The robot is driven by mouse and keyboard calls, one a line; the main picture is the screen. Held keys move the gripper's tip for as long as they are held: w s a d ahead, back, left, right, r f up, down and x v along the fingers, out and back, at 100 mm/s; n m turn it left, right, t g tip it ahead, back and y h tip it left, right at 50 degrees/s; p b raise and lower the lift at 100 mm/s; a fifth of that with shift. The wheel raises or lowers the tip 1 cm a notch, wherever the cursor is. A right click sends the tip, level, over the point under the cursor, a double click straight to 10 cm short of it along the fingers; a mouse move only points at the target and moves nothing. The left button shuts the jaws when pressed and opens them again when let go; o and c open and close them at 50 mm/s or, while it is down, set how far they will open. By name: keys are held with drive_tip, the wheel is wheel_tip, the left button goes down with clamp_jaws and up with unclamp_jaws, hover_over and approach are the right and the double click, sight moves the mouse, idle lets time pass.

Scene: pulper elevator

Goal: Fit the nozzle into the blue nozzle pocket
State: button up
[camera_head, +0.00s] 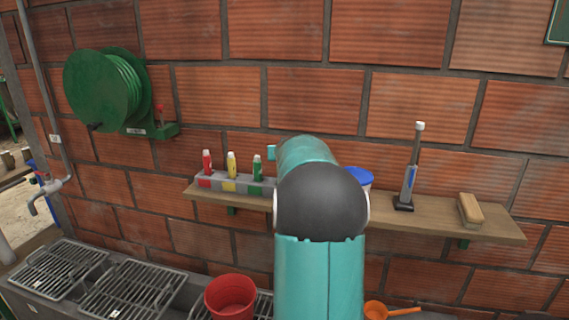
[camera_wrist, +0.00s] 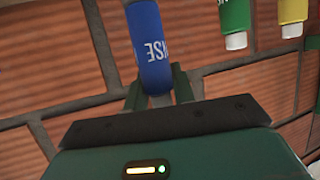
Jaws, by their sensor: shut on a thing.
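A blue nozzle (camera_wrist: 151,45) with white lettering stands between the fingers of my gripper (camera_wrist: 158,88) in the wrist view. The gripper is shut on it near its pale end. In the head view my arm hides the gripper and the held nozzle. A grey nozzle rack (camera_head: 221,183) sits on the shelf left of my arm. It holds a red nozzle (camera_head: 207,162), a yellow nozzle (camera_head: 232,165) and a green nozzle (camera_head: 257,168), upright above colour-marked fronts. The blue pocket is not visible; my arm covers the rack's right end. The green and yellow nozzles also show at the wrist view's top right.
The wooden shelf (camera_head: 500,229) also carries a blue-lidded container (camera_head: 359,178), a wand on a black stand (camera_head: 408,185) and a brush (camera_head: 470,210). A green hose reel (camera_head: 100,90) hangs left. A red bucket (camera_head: 231,297) and metal grates (camera_head: 130,291) lie below.

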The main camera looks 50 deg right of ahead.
drive_tip(key=shift+w+d+f, duration=0.1)
drive_tip(key=shift+f, duration=0.85)
drive_tip(key=shift+w+d+f, duration=0.1)
drive_tip(key=shift+f, duration=0.85)
drive_tip(key=shift+f, duration=0.1)
drive_tip(key=o, duration=1)
drive_tip(key=shift+f, duration=0.1)
